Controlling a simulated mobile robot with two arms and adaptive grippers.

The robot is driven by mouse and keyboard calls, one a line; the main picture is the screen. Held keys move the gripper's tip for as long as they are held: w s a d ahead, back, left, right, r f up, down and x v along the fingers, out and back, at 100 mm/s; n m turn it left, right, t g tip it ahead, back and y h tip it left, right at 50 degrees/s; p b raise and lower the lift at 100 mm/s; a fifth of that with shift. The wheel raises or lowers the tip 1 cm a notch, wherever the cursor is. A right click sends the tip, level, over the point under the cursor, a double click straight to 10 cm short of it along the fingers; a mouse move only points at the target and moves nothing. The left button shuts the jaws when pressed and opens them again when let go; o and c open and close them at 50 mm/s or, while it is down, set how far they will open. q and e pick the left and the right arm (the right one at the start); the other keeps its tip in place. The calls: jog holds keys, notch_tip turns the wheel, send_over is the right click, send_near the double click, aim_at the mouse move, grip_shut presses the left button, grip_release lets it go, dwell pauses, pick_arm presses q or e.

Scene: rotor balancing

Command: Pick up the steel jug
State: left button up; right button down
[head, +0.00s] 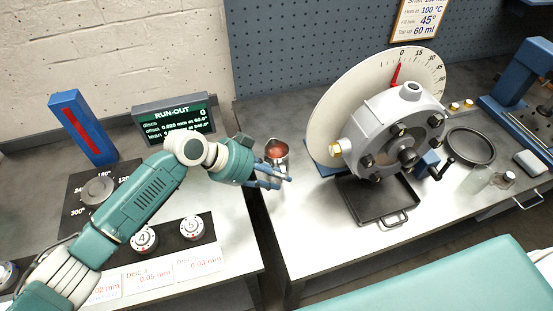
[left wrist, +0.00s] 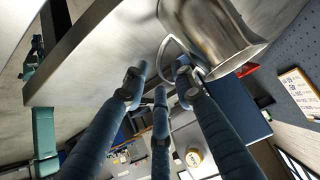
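The steel jug (head: 278,158) stands near the left edge of the right-hand bench, with something reddish-brown inside it. In the left wrist view the jug (left wrist: 215,35) is large and shiny at the top, with its loop handle toward my fingers. My left gripper (head: 284,182) is just in front of the jug in the head view. Its blue fingers (left wrist: 160,80) are apart, and the handle's loop lies close to their tips, partly between them. I cannot tell whether they touch it. My right gripper is in neither view.
A rotor housing (head: 402,135) with a pale dial stands right of the jug, over a dark tray (head: 376,207). A gap separates this bench from the left one, which holds the run-out display (head: 175,117) and numbered knobs (head: 143,238). A glass jar (head: 478,179) stands far right.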

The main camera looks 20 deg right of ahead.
pick_arm(q)
jog(key=shift+x, duration=0.9)
jog(key=shift+a+r, duration=0.1)
grip_shut()
jog(key=shift+r, duration=0.1)
jog(key=shift+w+r, duration=0.1)
jog(key=shift+r, duration=0.05)
